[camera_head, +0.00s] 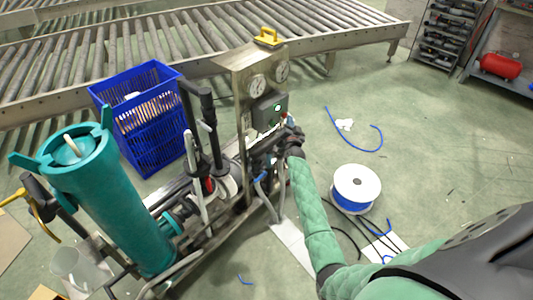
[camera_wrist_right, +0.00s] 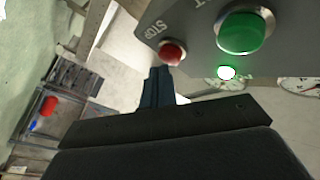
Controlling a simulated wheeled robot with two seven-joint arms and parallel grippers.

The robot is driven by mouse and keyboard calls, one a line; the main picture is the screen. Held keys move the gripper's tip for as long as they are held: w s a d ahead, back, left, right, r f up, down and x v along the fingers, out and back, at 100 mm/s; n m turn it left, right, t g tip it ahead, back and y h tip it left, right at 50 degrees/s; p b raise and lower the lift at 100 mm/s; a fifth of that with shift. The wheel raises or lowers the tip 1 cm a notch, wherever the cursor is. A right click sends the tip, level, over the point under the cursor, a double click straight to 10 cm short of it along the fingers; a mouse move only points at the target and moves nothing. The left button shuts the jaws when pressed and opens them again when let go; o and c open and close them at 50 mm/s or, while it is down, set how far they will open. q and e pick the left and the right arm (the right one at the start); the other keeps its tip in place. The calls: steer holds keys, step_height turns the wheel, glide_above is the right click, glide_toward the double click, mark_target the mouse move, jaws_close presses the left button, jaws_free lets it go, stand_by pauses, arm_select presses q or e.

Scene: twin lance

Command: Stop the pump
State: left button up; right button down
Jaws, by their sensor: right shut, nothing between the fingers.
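The grey control box (camera_head: 268,110) is on the upright panel of the pump stand, below two round gauges. In the right wrist view its face carries a red button (camera_wrist_right: 172,52) beside the label STOP, a larger green button (camera_wrist_right: 242,32) and a lit greenish-white lamp (camera_wrist_right: 226,72). My right gripper (camera_head: 291,127) is at the right side of the box. In the wrist view its fingers (camera_wrist_right: 160,72) are closed together and empty, with the tips right by the red button. I cannot tell whether they touch it. My left gripper is not in view.
A teal cylinder (camera_head: 108,200) and black handles stand on the left of the pump stand. A blue crate (camera_head: 150,135) is behind, before a roller conveyor (camera_head: 150,50). A white spool (camera_head: 356,186) with cables lies on the floor at right. The floor further right is mostly clear.

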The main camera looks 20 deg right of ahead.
steer(key=shift+w, duration=0.1)
steer(key=shift+w+a, duration=0.15)
steer(key=shift+w, duration=0.1)
steer(key=shift+s, duration=0.1)
stand_by(0.3)
steer(key=shift+s+r, duration=0.1)
steer(key=shift+s, duration=0.3)
steer(key=shift+s+d+p, duration=0.4)
steer(key=shift+s, duration=0.5)
steer(key=shift+s+d+p, duration=0.35)
steer(key=shift+s+d, duration=0.1)
steer(key=shift+s, duration=0.4)
steer(key=shift+s+d+p, duration=0.4)
steer(key=shift+s, duration=0.5)
